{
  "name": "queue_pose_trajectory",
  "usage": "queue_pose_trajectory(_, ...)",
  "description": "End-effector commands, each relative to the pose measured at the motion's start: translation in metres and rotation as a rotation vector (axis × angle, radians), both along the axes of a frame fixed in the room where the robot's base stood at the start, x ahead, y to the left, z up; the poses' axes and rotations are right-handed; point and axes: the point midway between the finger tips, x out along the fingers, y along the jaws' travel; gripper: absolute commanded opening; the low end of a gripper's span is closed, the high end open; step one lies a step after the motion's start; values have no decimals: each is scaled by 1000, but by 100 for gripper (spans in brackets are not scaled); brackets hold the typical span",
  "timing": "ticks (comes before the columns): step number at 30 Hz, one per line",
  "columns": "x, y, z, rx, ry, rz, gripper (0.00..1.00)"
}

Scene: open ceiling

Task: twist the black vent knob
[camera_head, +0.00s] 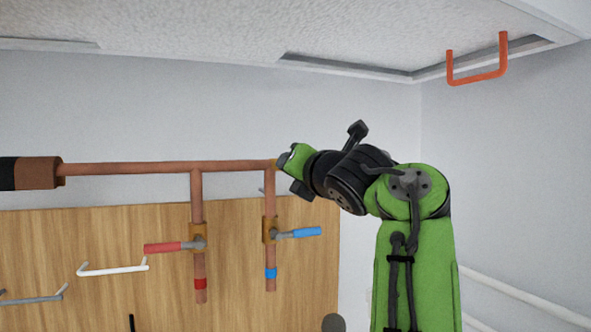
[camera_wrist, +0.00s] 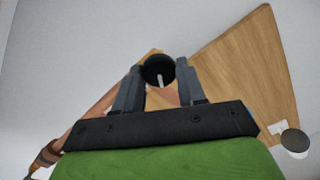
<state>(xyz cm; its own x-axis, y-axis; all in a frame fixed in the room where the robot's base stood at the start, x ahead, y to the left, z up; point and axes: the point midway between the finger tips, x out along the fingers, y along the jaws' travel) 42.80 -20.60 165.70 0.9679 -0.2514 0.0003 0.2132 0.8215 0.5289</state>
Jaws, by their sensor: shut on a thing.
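The black vent knob (camera_wrist: 157,66) is round with a white line on its face. In the wrist view it sits between the two grey fingers of my gripper (camera_wrist: 160,78). The fingers touch it on both sides and are shut on it. In the head view my gripper (camera_head: 286,159) is at the right end of the copper pipe (camera_head: 150,168). The knob is hidden there behind my gripper and wrist.
Below the pipe are a red-handled valve (camera_head: 163,248) and a blue-handled valve (camera_head: 305,232), in front of a wooden panel (camera_head: 100,235). An orange handle (camera_head: 477,78) hangs from the ceiling at right. A grey round thing (camera_head: 333,323) shows at the bottom.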

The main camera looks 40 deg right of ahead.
Motion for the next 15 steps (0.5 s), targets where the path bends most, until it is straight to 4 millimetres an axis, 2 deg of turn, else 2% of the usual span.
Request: queue_pose_trajectory(15, 1, 0, -1, -33, 13, 1, 10)
